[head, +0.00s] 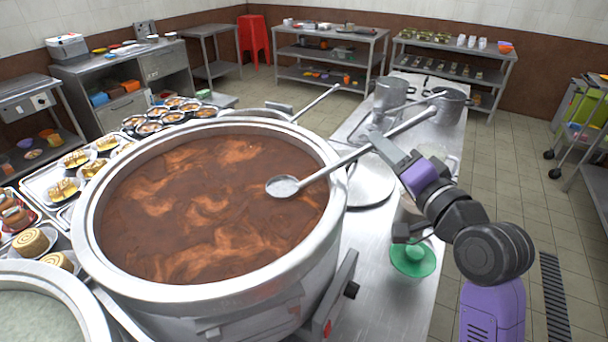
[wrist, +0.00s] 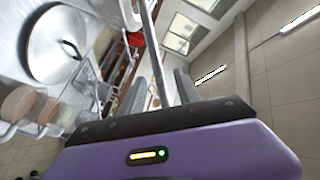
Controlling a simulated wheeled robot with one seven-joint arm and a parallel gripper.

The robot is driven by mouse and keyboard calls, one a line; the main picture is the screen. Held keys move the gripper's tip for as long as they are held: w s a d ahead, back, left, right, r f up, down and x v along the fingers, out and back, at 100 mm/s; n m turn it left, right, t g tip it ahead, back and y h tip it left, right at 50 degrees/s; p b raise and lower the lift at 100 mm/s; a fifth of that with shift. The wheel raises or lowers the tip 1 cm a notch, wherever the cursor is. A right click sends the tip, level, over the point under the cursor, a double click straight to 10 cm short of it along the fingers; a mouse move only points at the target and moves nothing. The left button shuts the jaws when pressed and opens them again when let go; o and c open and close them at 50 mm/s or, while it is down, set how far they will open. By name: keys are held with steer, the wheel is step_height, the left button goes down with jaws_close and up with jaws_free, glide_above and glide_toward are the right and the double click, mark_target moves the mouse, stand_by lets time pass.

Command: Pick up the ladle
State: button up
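The ladle (head: 323,171) is a long silver one. Its round bowl lies over the brown congee at the right side of the big stockpot (head: 86,236), and its handle slants up to the right across the rim. I cannot tell whether the handle touches the rim. My gripper (head: 385,148) is at the handle, right of the pot. In the wrist view, the ladle's handle (wrist: 155,50) passes between the two grey fingers of my gripper (wrist: 161,80), with gaps seeming to show on both sides. The fingertips are partly hidden in the head view.
A second utensil (head: 316,102) leans over the pot's far rim. Metal pots (head: 390,93), a round lid (head: 371,184) and a green bowl (head: 414,262) stand on the steel counter right of the stockpot. Trays of food (head: 42,183) lie left. Tiled floor is clear beyond the counter.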

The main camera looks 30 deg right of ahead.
steer(key=w+p, duration=0.2)
steer(key=w, duration=0.4)
steer(key=shift+w+d+f, duration=0.2)
jaws_close()
stand_by(1.2)
